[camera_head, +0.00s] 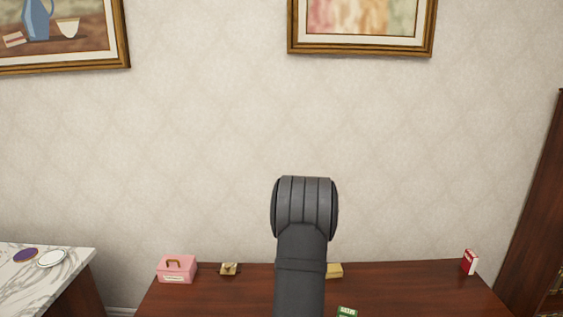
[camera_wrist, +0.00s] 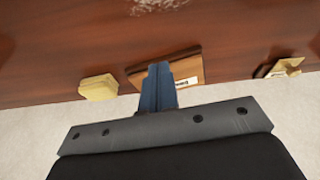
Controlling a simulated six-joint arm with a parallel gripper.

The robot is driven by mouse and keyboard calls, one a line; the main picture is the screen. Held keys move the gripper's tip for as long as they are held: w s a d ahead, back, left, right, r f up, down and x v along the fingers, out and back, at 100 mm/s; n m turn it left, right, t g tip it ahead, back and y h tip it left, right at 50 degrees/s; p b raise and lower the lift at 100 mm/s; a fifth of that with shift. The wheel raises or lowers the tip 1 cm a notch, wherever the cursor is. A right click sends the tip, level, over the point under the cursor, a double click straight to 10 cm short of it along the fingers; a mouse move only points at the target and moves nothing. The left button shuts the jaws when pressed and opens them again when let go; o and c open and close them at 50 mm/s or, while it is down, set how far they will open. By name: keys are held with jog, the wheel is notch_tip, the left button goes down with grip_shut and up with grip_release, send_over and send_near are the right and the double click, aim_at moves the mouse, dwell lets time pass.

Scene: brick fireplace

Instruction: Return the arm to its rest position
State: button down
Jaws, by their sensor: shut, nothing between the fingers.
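My arm (camera_head: 303,245) rises in the middle of the head view, in front of the wall and the back of the wooden table. My gripper is hidden behind it there. In the wrist view my gripper (camera_wrist: 158,88) shows with its blue-grey fingers together and nothing between them. The fingers overlap a brown wooden block with a white label (camera_wrist: 188,66) in the picture; I cannot tell how far apart they are.
A marble counter (camera_head: 40,285) stands left, a bookcase (camera_head: 540,220) right.

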jog(key=v, duration=0.5)
jog(key=x, duration=1)
jog(key=shift+s, duration=0.1)
jog(key=w, duration=0.4)
jog(key=shift+w+a+f, duration=0.1)
jog(key=shift+a, duration=0.2)
jog(key=s, duration=0.5)
jog(key=s+d, duration=0.1)
jog(key=s, duration=0.4)
jog(key=s+d, duration=0.1)
jog(key=s, duration=0.5)
jog(key=shift+s+d, duration=0.1)
jog(key=shift+d, duration=0.05)
jog(key=v, duration=1)
jog(key=shift+s, duration=0.35)
